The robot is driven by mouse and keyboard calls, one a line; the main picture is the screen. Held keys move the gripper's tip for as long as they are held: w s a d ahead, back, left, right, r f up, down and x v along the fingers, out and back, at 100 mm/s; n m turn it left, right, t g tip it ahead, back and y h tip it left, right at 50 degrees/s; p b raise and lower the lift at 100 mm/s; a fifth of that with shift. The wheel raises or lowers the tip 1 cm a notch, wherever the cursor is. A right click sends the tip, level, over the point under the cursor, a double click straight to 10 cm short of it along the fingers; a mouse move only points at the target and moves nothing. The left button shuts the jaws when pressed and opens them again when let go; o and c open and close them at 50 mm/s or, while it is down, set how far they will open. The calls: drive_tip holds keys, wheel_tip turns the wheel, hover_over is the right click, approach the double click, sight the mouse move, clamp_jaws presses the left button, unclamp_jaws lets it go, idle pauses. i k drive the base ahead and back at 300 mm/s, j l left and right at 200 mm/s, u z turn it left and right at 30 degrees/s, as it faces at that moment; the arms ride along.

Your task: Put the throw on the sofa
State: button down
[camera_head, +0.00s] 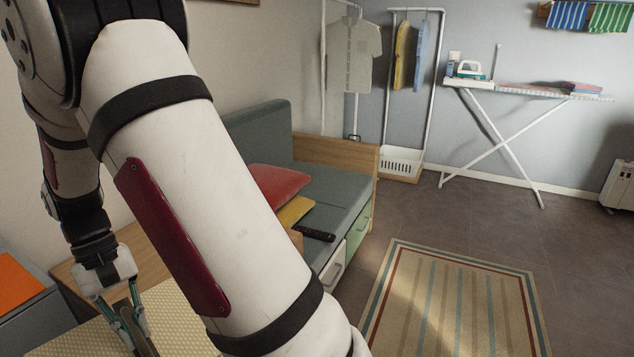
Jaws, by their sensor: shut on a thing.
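The grey sofa (335,192) stands against the left wall, with a wooden end panel and drawers under the seat. My gripper (132,330) is at the lower left, in front of the sofa's near end, pointing down over a cream textured surface (85,338). It is shut on a narrow grey-brown thing (150,346), mostly cut off by the bottom edge; I cannot tell if this is the throw. A folded mustard cloth (294,211) lies on the sofa seat, partly hidden by my arm. I cannot tell if that is a throw either.
A red cushion (277,182) and a black remote (315,234) lie on the sofa. The far seat is clear. A striped rug (452,300) lies on the floor right of it. A clothes rack (433,100), white basket (402,162) and ironing board (525,91) stand behind.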

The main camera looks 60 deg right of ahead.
sight(330, 182)
drive_tip(key=l, duration=0.55)
drive_tip(key=l+z, duration=0.15)
drive_tip(key=l, duration=1)
drive_tip(key=i+l+z, duration=0.1)
drive_tip(key=l, duration=0.45)
drive_tip(key=l+z, duration=0.1)
drive_tip(key=l, duration=0.45)
drive_tip(key=i+l, duration=0.15)
drive_tip(key=l, duration=0.4)
drive_tip(key=l+z, duration=0.1)
drive_tip(key=l, duration=0.45)
drive_tip(key=i+l+z, duration=0.1)
drive_tip(key=l, duration=0.4)
drive_tip(key=i, duration=0.05)
